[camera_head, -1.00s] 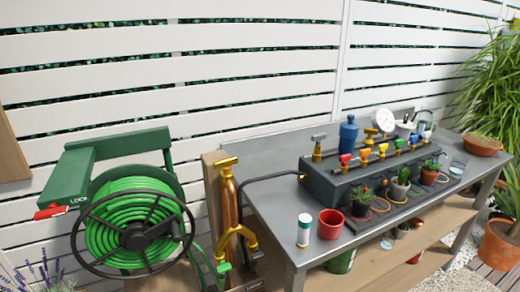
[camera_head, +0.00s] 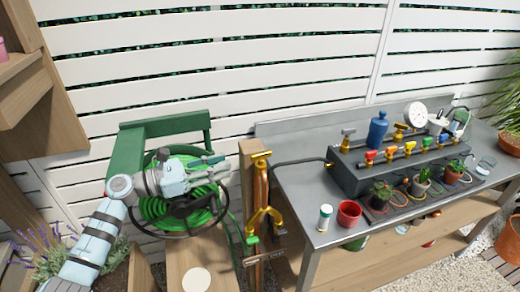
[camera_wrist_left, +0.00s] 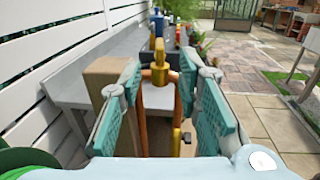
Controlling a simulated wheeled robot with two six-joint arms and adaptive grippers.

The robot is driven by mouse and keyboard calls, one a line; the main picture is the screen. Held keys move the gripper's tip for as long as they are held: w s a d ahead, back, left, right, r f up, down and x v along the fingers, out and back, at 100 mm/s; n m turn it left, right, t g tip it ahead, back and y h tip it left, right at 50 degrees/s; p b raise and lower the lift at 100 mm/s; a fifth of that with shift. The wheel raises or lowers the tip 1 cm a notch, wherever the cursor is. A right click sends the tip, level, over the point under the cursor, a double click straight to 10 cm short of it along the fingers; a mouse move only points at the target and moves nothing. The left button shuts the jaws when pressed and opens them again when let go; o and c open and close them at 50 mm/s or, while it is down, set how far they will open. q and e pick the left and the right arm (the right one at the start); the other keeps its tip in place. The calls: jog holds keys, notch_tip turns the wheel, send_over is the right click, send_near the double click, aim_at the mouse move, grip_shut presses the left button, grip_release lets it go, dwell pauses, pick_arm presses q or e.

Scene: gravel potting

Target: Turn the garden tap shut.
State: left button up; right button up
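The garden tap (camera_head: 261,155) is a brass T-shaped handle on top of a copper pipe (camera_head: 261,185), beside a wooden post. My left gripper (camera_head: 224,168) is in front of the green hose reel, just left of the tap, with its fingers pointing right towards it. In the left wrist view the gripper (camera_wrist_left: 158,84) is open, its teal finger pads spread apart. The tap (camera_wrist_left: 159,62) shows ahead, framed between the fingertips. I cannot tell exactly how far off it is; no contact shows. My right gripper is not in view.
The hose reel (camera_head: 153,207) is partly hidden behind my left arm. The wooden post (camera_head: 247,185) stands close by the tap. The metal bench (camera_head: 297,205) to the right holds a valve manifold (camera_head: 350,176), a red pot (camera_head: 348,213) and a white shaker (camera_head: 325,218).

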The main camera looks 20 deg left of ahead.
aim_at(261, 153)
pick_arm(q)
jog(key=p+x, duration=0.1)
jog(key=x, duration=1.1)
grip_shut()
jog(key=b, duration=0.2)
jog(key=m+g+h+b, duration=0.1)
jog(key=b, duration=0.1)
jog(key=shift+f+g+b, duration=0.3)
jog(key=shift+b, duration=0.05)
jog(key=shift+r, duration=0.3)
